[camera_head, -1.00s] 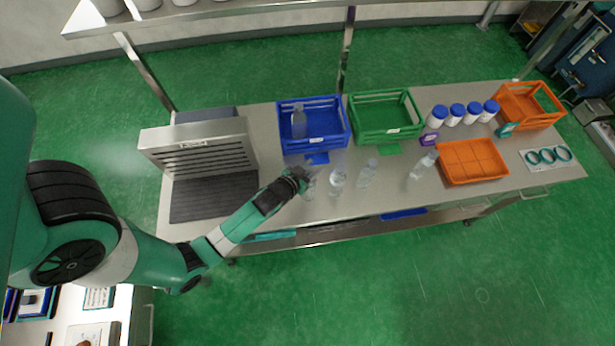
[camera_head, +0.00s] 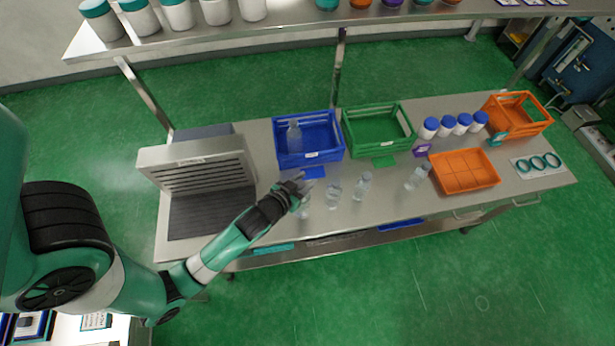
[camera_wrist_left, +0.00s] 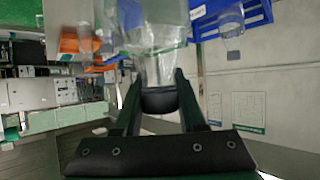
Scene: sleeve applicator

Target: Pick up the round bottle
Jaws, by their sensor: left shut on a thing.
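My left gripper (camera_head: 298,184) is over the front part of the steel table, below the blue crate. In the left wrist view its fingers (camera_wrist_left: 158,98) are closed around a clear bottle (camera_wrist_left: 160,68), which extends beyond the fingertips. In the head view this bottle (camera_head: 304,207) is partly hidden by the gripper. To its right on the table are clear bottles (camera_head: 333,193), (camera_head: 362,185) and (camera_head: 416,178), the last one leaning in the picture. I cannot tell from their shapes which is round. My right gripper is not in view.
Another clear bottle (camera_head: 294,138) is in the blue crate (camera_head: 325,155). A green crate (camera_head: 378,136), orange tray (camera_head: 465,184), white jars (camera_head: 446,126) and orange crate (camera_head: 518,128) are to the right. A grey louvred machine (camera_head: 200,160) stands left.

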